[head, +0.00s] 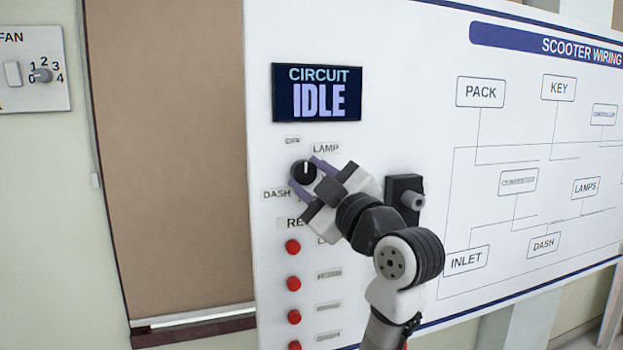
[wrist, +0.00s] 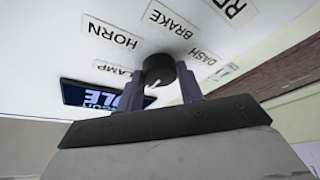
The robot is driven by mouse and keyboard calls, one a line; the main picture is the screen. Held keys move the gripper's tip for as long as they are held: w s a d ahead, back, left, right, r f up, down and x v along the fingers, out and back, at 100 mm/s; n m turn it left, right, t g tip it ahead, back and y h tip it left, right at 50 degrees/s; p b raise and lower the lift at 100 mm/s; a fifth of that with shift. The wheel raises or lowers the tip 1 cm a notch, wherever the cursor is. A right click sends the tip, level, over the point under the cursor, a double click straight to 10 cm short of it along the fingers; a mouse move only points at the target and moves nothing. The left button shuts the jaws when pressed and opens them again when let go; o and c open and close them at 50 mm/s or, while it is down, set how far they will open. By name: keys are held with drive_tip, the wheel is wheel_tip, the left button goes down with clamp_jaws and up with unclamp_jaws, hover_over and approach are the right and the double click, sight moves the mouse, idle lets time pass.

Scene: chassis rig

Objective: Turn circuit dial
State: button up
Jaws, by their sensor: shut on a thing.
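The circuit dial (head: 304,171) is a round black knob with a white pointer mark, on the white board below a dark display (head: 317,92) reading CIRCUIT IDLE. In the head view its mark points roughly up, between the OFF label (head: 293,141) and the LAMP label (head: 325,148). My gripper (head: 304,174) is shut on the dial, with one purple finger on each side. In the wrist view the dial (wrist: 159,70) sits between the fingertips of my gripper (wrist: 158,82). The lower right of the dial's surroundings is hidden by my gripper in the head view.
Several red buttons (head: 293,284) run down the board below the dial. A black box with a grey knob (head: 412,200) stands out from the board right of my gripper. A FAN panel (head: 33,70) is on the wall at far left. A brown panel (head: 170,150) lies between.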

drive_tip(key=m+b, duration=0.1)
drive_tip(key=m, duration=0.1)
drive_tip(key=m+t+h, duration=0.1)
drive_tip(key=m, duration=0.1)
drive_tip(key=shift+a+f+t+b, duration=0.15)
drive_tip(key=shift+t+b, duration=0.15)
drive_tip(key=shift+b, duration=0.1)
drive_tip(key=m+t+h, duration=0.1)
drive_tip(key=m, duration=0.3)
drive_tip(key=m+t+h, duration=0.1)
drive_tip(key=m+h, duration=0.1)
drive_tip(key=m, duration=0.2)
drive_tip(key=shift+s+a+h, duration=0.1)
drive_tip(key=shift+a+h, duration=0.05)
drive_tip(key=shift+h, duration=0.15)
drive_tip(key=shift+m, duration=0.3)
drive_tip(key=o, duration=1)
